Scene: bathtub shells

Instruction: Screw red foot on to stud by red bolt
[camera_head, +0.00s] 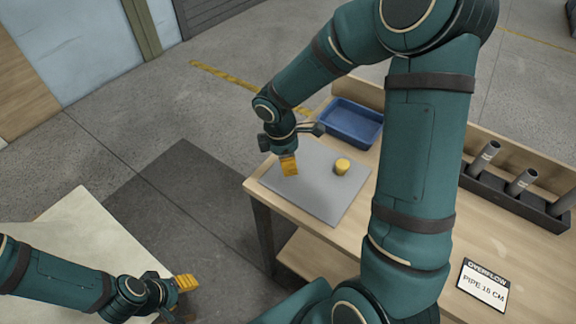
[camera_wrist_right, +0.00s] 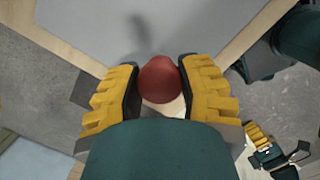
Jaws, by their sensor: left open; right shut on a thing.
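My right gripper (camera_head: 288,165) is above the grey mat, pointing down. In the right wrist view its yellow-padded fingers (camera_wrist_right: 158,88) are shut on a rounded red piece (camera_wrist_right: 160,78), which looks like the red foot. In the head view the red piece is hidden by the gripper. My left gripper (camera_head: 186,284) is open at the lower left, beside a pale surface (camera_head: 75,235). It also shows in the right wrist view (camera_wrist_right: 268,143) at the lower right. I see no stud and no red bolt in either view.
The grey mat (camera_head: 318,203) lies on a wooden workbench (camera_head: 462,230). A blue tray (camera_head: 352,124) is behind. A dark rack (camera_head: 520,205) holds several grey pipes. A sign (camera_head: 484,285) reads "OVERFLOW PIPE 16 CM". Open floor separates bench and pale surface.

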